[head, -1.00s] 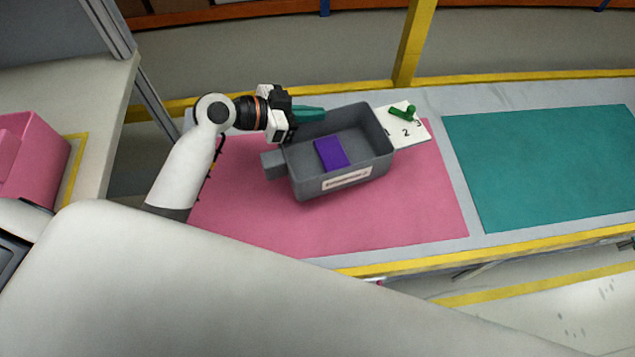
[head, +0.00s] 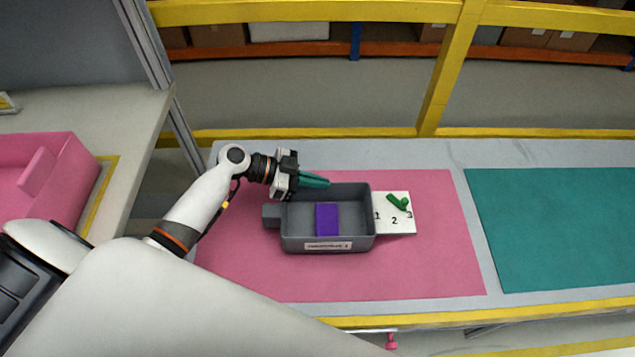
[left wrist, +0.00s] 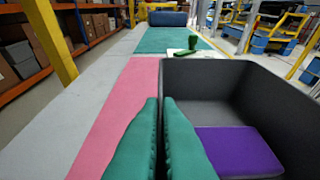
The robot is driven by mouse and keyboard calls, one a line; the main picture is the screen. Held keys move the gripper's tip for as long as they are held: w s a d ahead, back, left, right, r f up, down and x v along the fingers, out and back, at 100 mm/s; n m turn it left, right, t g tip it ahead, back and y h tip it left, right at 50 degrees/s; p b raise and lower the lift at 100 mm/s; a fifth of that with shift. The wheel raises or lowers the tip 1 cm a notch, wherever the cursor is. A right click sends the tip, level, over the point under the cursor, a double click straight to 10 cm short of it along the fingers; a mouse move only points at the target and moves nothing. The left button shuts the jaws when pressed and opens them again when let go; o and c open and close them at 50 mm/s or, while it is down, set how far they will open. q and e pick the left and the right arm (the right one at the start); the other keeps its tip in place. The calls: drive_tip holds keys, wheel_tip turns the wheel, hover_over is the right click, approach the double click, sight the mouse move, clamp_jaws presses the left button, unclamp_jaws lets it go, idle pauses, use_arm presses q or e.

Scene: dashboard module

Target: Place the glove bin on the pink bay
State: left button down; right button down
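The glove bin (head: 300,243) is a grey open box with a label on its front and a purple block (head: 327,219) inside. It is over the pink bay (head: 430,270), level and near its middle; I cannot tell whether its base touches. A white plate numbered 1, 2, 3 (head: 405,226) with a green lever (head: 398,201) adjoins its right end. My left gripper (head: 314,180) is at the bin's back rim. In the left wrist view its green fingers (left wrist: 161,130) are close together, with the grey wall (left wrist: 210,85) running between them. My right gripper is out of view.
A teal bay (head: 560,225) lies to the right, clear in the head view. A yellow post (head: 442,80) and rail stand behind the bench. A pink bin (head: 70,185) sits on a side table at left. The pink bay is free in front of the grey bin.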

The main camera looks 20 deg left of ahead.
use_arm(q)
drive_tip(key=shift+f, duration=0.45)
drive_tip(key=c, duration=1.6)
unclamp_jaws()
drive_tip(key=shift+c, duration=0.2)
drive_tip(key=shift+a, duration=0.1)
drive_tip(key=b+v, duration=0.2)
drive_tip(key=v, duration=0.9)
drive_tip(key=shift+a+r, duration=0.25)
drive_tip(key=shift+s, duration=0.15)
